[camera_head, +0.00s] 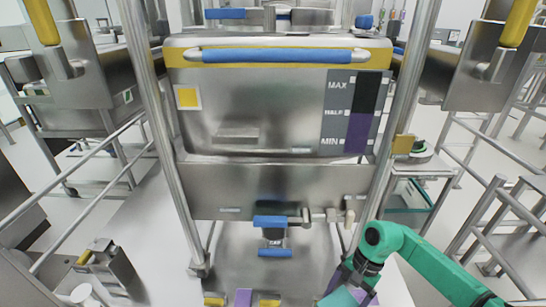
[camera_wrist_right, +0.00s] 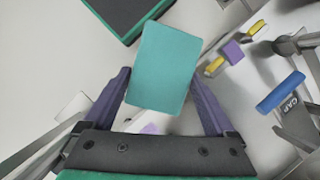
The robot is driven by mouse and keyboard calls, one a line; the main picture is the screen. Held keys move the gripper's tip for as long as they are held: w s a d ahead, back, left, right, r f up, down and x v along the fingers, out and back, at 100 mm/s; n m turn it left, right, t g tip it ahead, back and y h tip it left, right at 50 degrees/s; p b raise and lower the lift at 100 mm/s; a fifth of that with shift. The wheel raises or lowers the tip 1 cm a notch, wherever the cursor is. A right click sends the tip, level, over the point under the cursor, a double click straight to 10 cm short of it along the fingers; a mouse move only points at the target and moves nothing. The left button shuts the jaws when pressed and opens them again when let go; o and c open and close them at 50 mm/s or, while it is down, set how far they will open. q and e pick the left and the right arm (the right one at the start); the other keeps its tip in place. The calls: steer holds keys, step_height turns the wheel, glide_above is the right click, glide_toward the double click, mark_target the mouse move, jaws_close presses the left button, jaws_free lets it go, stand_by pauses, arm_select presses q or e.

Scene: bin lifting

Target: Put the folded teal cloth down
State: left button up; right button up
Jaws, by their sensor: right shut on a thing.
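The folded teal cloth (camera_wrist_right: 163,66) is a flat rectangle between the two purple fingers of my right gripper (camera_wrist_right: 160,88) in the right wrist view. The gripper is shut on it, and the cloth's far end sticks out past the fingertips. In the head view my right gripper (camera_head: 352,283) is low, right of centre, at the end of my green arm. A teal patch of the cloth (camera_head: 338,298) shows there at the bottom edge, partly cut off. My left gripper is not in view.
A large steel bin (camera_head: 255,118) with a blue handle (camera_head: 278,56) stands ahead between upright posts. A blue clamp marked CAP (camera_wrist_right: 281,92) sits below it. A dark panel with a green edge (camera_wrist_right: 122,8) lies beyond the cloth.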

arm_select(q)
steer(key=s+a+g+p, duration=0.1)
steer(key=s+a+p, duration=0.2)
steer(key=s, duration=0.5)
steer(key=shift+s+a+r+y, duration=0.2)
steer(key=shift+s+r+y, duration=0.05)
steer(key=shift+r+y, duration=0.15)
arm_select(e)
steer(key=s+a+r+n+g+h, duration=0.1)
steer(key=s+r+n+h, duration=0.2)
steer(key=r+n, duration=0.6)
step_height(320, 180, up, 3)
steer(key=shift+s+f+n+g, duration=0.1)
steer(key=shift+s+n+g, duration=0.2)
steer(key=shift+g, duration=0.1)
